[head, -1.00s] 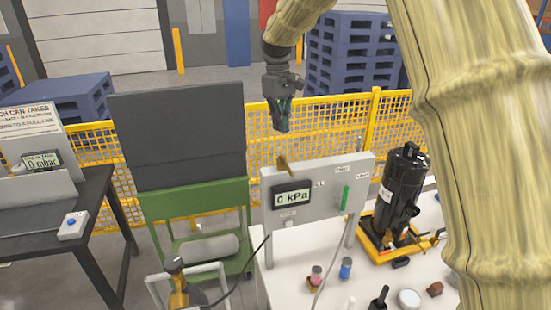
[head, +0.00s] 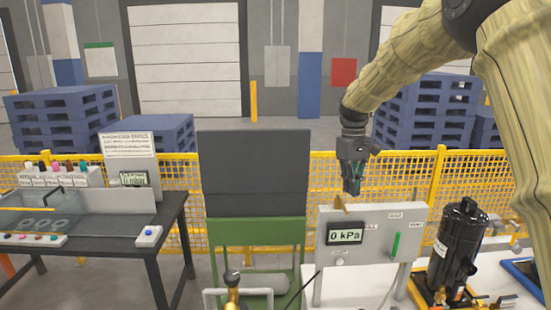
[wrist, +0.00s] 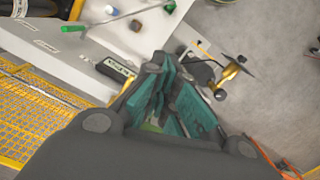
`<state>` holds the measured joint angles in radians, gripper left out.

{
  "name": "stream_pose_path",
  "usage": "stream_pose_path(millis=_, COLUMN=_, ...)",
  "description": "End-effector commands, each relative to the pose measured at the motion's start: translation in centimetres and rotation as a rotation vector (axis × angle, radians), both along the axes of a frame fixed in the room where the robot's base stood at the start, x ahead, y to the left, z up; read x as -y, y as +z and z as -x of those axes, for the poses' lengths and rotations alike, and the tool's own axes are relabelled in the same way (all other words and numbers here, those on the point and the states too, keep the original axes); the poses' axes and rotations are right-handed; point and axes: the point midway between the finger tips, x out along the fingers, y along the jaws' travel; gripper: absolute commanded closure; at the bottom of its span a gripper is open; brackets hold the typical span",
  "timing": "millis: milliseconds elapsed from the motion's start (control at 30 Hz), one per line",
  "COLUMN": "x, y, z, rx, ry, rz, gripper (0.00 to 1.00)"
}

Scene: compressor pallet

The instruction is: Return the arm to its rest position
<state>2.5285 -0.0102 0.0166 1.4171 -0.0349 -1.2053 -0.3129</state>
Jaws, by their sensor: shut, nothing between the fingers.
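My gripper (head: 353,182) hangs fingers-down from my raised arm, above the grey gauge panel (head: 385,222). In the head view it lies just above a tan lever on the panel's top edge, and I cannot tell how far apart they are in depth. Its teal fingers also show in the wrist view (wrist: 170,112), closed with nothing held. The panel carries a display (head: 345,233) reading 0 kPa and a green handle (head: 396,245).
A black compressor (head: 458,240) on a yellow pallet stands at the right. A green cart (head: 257,231) with a dark upright board stands left of the panel. A dark workbench (head: 95,237) is at the far left. A yellow mesh fence (head: 190,190) runs behind, with blue pallets beyond.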

Motion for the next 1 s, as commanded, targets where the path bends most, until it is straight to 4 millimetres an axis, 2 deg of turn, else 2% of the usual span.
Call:
stream_pose_path(millis=33, x=0.0, y=0.1, z=0.0, rx=0.001, ry=0.0, rz=0.0, gripper=1.0)
stream_pose_path(millis=267, x=0.2, y=-4.2, z=0.2, rx=0.0, ry=-0.013, rz=-0.003, gripper=1.0)
stream_pose_path(millis=567, x=0.3, y=-11.4, z=1.3, rx=0.008, ry=-0.037, rz=-0.008, gripper=1.0)
stream_pose_path(millis=667, x=0.3, y=-15.0, z=1.9, rx=0.009, ry=-0.048, rz=-0.011, gripper=1.0)
stream_pose_path(millis=767, x=0.3, y=-19.9, z=3.1, rx=0.01, ry=-0.063, rz=-0.015, gripper=1.0)
stream_pose_path(millis=800, x=0.3, y=-22.2, z=3.9, rx=0.011, ry=-0.073, rz=-0.016, gripper=1.0)
stream_pose_path(millis=1000, x=0.4, y=-32.6, z=8.9, rx=0.022, ry=-0.117, rz=-0.023, gripper=1.0)
